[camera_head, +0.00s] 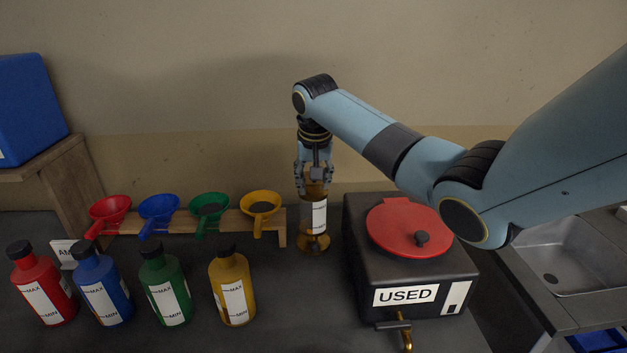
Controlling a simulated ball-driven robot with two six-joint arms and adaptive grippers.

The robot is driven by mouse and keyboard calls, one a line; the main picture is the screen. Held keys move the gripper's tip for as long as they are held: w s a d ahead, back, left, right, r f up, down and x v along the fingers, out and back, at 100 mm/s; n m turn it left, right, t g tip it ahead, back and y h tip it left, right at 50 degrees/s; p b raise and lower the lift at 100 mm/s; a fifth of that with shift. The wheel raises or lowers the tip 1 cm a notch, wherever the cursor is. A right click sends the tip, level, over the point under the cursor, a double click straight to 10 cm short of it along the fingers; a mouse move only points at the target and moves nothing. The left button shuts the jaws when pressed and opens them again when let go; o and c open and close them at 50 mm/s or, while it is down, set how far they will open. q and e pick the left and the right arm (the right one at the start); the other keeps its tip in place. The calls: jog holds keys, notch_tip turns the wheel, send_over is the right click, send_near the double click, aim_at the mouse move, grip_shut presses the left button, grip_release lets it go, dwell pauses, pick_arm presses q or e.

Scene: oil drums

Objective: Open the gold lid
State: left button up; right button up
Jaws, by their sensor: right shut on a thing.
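A slim gold container (319,217) with a white label stands upright on the counter, with a round gold foot (313,244) under it. My right gripper (316,184) reaches down from above and is shut on the gold container's upper part. The fingers cover the top, so I cannot tell whether a gold lid is there or how it sits. My left gripper is not in view.
A black "USED" box (362,260) with a red lid (405,230) stands close on the right. A wooden rack (283,236) holds several coloured funnels on the left. Red, blue, green and gold bottles (232,285) stand before it. A sink (570,258) lies far right.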

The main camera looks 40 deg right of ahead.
jog(key=shift+w+d+r, duration=0.1)
jog(key=shift+w+r, duration=0.05)
jog(key=shift+r, duration=0.4)
jog(key=shift+o, duration=0.2)
jog(key=shift+w+d+r, duration=0.2)
jog(key=shift+r, duration=0.45)
jog(key=shift+w+d+r, duration=0.2)
jog(key=shift+w+r, duration=0.05)
jog(key=shift+r, duration=0.15)
jog(key=shift+w+d, duration=0.1)
